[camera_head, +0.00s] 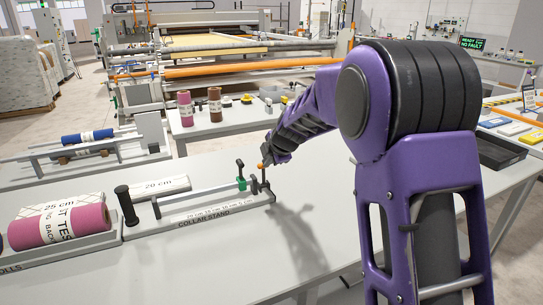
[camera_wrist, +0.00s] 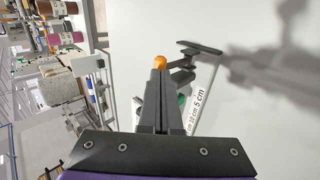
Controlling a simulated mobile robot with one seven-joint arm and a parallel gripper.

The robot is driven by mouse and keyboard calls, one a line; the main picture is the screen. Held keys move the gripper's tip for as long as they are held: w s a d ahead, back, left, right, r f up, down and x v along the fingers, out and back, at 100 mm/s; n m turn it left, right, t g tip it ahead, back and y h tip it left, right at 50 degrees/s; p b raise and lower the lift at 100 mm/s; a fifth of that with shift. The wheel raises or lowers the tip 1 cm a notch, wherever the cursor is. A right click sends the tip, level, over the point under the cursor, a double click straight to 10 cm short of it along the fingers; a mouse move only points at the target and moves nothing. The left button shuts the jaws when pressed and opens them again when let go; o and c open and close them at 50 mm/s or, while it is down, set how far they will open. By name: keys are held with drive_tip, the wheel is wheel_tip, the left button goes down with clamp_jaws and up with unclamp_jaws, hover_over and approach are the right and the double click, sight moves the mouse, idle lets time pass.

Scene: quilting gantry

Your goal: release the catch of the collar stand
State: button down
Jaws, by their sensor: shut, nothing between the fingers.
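The grey collar stand (camera_head: 200,215) lies on the white table, with a dark upright post at each end, a rail and a green piece (camera_head: 241,184) near its right end. An orange ball (camera_head: 261,166), seemingly the catch's knob, shows beside the right post. The green piece (camera_wrist: 181,99) is partly hidden by the fingers.
A tray of rolls (camera_head: 62,228) with a pink roll stands left of the stand. A roll labelled 20 cm (camera_head: 160,187) lies behind the stand. A rack with a blue roll (camera_head: 88,136) is farther back. The table front right of the stand is clear.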

drive_tip(key=shift+w+a+f, duration=0.1)
drive_tip(key=shift+w+f, duration=0.1)
drive_tip(key=shift+r, duration=0.1)
drive_tip(key=shift+w+g+p, duration=0.25)
drive_tip(key=shift+g+p, duration=0.05)
drive_tip(key=shift+p, duration=0.7)
